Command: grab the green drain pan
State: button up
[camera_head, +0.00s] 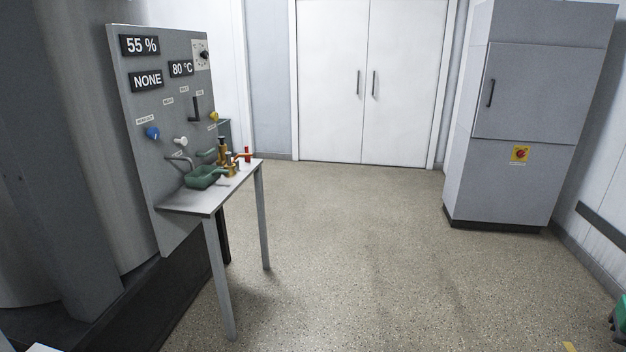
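The green drain pan (203,178) sits on a small grey side table (196,207) at the left, close to the control panel. It is a shallow dark green tray. A bent grey spout or pipe comes out of the panel just above its left side. Another small green item (207,153) shows behind the pan, partly hidden by other things; I cannot tell what it is. My gripper is not in view.
The upright control panel (176,100) carries displays, knobs and a lever behind the table. Brass and red fittings (230,157) stand right of the pan. A grey cabinet (522,110) stands at right; double doors (368,80) are at the back. The floor (370,240) between is clear.

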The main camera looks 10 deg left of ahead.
aim_at(205, 175)
jog(key=u, duration=0.15)
jog(key=i, duration=1.15)
jog(key=u, duration=0.45)
jog(key=i, duration=1.3)
jog(key=u, duration=0.45)
jog(key=i, duration=0.6)
jog(key=u, duration=0.1)
